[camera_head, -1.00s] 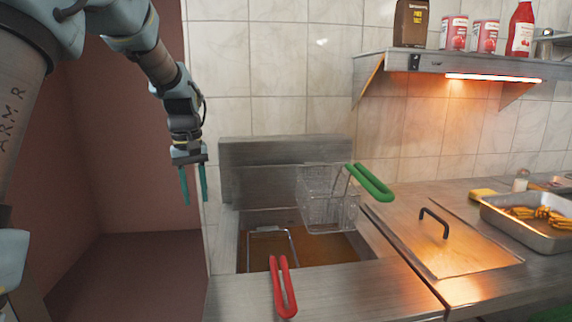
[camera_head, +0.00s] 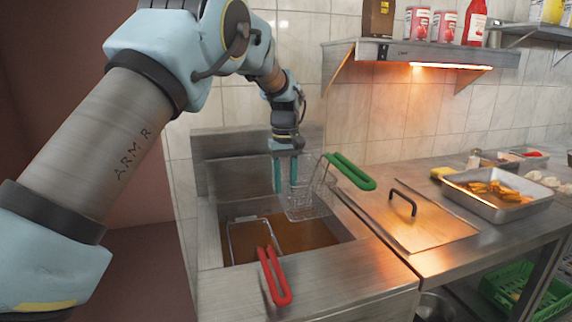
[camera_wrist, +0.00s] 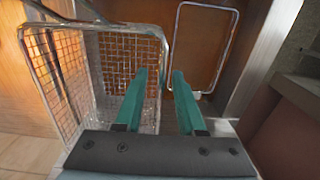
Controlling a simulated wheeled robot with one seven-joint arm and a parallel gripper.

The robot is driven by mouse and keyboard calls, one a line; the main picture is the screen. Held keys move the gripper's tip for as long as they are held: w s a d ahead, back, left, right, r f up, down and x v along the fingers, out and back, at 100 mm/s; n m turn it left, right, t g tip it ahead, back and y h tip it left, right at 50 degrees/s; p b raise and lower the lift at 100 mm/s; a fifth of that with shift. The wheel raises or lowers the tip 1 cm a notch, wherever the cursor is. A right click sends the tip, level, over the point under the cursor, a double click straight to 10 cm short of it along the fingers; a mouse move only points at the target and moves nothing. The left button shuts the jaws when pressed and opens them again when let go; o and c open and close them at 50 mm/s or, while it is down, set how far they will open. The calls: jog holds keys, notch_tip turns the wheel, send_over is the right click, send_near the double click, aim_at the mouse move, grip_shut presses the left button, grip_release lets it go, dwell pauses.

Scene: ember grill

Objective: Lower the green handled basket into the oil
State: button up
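The wire basket (camera_head: 308,200) with the green handle (camera_head: 349,172) hangs raised at the back right of the fryer, above the brown oil (camera_head: 305,233). The green handle points to the right. My gripper (camera_head: 286,190) is open and empty, fingers pointing down, at the left side of this basket in the head view. In the wrist view, my two teal fingers (camera_wrist: 158,78) are apart, and the basket (camera_wrist: 100,70) fills the left side, close to the left finger. I cannot tell whether they touch. The green handle is not visible in the wrist view.
A second basket (camera_head: 254,238) with a red handle (camera_head: 273,276) sits low in the fryer at the left. A lid with a black handle (camera_head: 403,201) lies on the counter to the right. A metal tray of fries (camera_head: 497,206) stands farther right. A shelf (camera_head: 420,53) overhangs the counter.

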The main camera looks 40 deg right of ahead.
aim_at(285, 194)
jog(key=shift+f+p, duration=0.3)
jog(key=shift+f, duration=1.55)
grip_shut()
jog(key=c, duration=0.5)
grip_release()
jog(key=shift+c, duration=0.2)
jog(key=o, duration=0.5)
jog(key=shift+o, duration=0.2)
jog(key=shift+r, duration=0.1)
notch_tip(285, 194, up, 11)
jog(key=shift+f+b, duration=0.15)
jog(key=shift+b, duration=1.05)
